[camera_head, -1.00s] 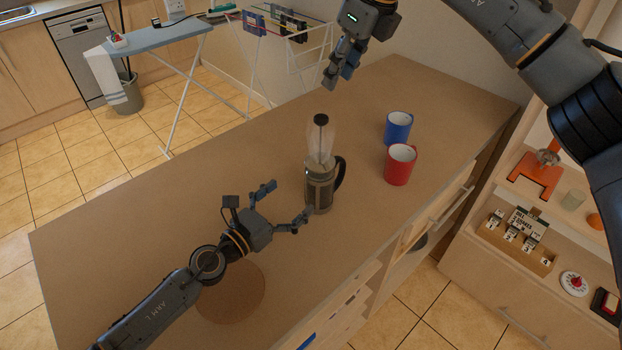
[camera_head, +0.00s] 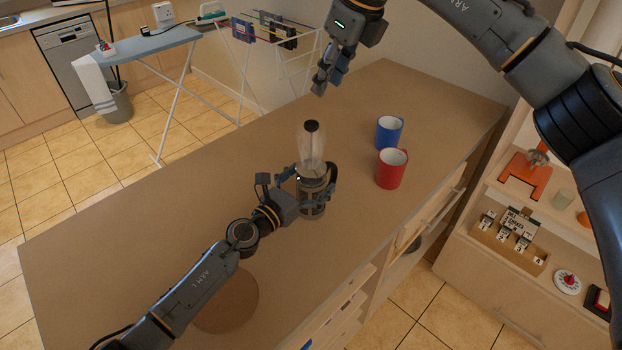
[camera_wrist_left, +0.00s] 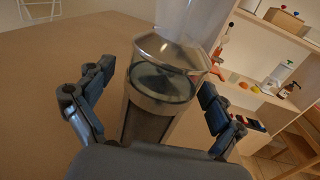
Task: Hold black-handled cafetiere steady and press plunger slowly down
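The cafetiere (camera_head: 312,207) stands upright on the counter, with its black handle on the right in the head view. Its dark plunger knob (camera_head: 312,126) is raised high above the lid, within a pale see-through shape. My left gripper (camera_head: 314,186) is open around the cafetiere's body. In the left wrist view the metal lid and glass body (camera_wrist_left: 150,105) sit between the two fingers, with a small gap showing at the left finger; contact at the right is unclear. My right gripper (camera_head: 327,84) hangs empty above and behind the cafetiere; its finger opening is unclear.
A blue mug (camera_head: 389,133) and a red mug (camera_head: 391,170) stand right of the cafetiere. A round brown mat (camera_head: 228,303) lies near my left arm. The counter (camera_head: 160,220) is clear to the left. Shelves (camera_head: 520,215) stand at the right.

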